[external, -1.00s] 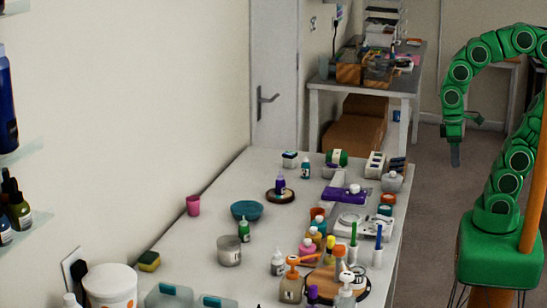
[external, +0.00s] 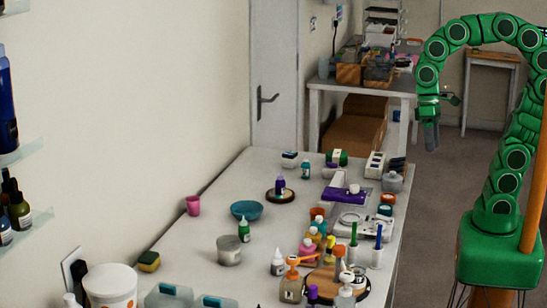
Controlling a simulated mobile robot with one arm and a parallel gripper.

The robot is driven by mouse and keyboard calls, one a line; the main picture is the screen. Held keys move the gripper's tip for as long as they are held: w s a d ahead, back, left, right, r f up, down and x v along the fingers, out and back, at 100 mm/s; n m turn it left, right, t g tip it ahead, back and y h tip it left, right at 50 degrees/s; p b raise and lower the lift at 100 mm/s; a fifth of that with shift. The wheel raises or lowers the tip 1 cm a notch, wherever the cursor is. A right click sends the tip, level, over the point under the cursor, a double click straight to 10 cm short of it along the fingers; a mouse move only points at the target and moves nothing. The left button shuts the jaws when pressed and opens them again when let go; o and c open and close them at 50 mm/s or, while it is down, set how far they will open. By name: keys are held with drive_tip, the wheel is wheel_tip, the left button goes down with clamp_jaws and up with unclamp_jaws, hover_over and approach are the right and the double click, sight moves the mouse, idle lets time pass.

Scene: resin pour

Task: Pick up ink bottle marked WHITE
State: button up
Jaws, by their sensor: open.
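My gripper (external: 432,138) hangs open and empty at the end of the green arm, pointing down, to the right of the table's far end and above the floor. Several small bottles stand on the white table. A white bottle with a pale nozzle (external: 278,264) stands near the front middle. A green bottle (external: 244,231) stands behind and left of it, and a teal one (external: 306,170) at the far end. The lettering is too small to read, so I cannot tell which is marked WHITE.
The table (external: 185,240) is crowded along its right side. A purple-and-white device (external: 347,192), a blue bowl (external: 247,210), a grey tin (external: 229,250) and a pink cup (external: 193,206) stand on it.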

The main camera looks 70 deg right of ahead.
drive_tip(key=w+a+f+m+g+y, duration=0.1)
drive_tip(key=w+a+m+y, duration=0.5)
drive_tip(key=w+a, duration=1.15)
drive_tip(key=w+a+f+m+y, duration=0.1)
drive_tip(key=w+a+m+y, duration=0.55)
drive_tip(key=w+a, duration=1.15)
drive_tip(key=m+h, duration=0.1)
drive_tip(key=h, duration=0.1)
approach(277, 264)
drive_tip(key=shift+s+a+f, duration=0.25)
drive_tip(key=shift+a+f, duration=0.25)
drive_tip(key=shift+f, duration=0.05)
drive_tip(key=shift+s+a+f, duration=0.25)
drive_tip(key=shift+a+f, duration=0.2)
drive_tip(key=shift+f, duration=0.1)
drive_tip(key=shift+a+f+y, duration=0.1)
drive_tip(key=shift+f+y, duration=0.1)
drive_tip(key=shift+y, duration=0.05)
drive_tip(key=shift+w+x, duration=0.1)
drive_tip(key=shift+x, duration=1.8)
drive_tip(key=shift+w+x, duration=0.15)
drive_tip(key=shift+x, duration=1.8)
drive_tip(key=shift+a+r, duration=0.1)
drive_tip(key=shift+r, duration=0.05)
drive_tip(key=c, duration=1.1)
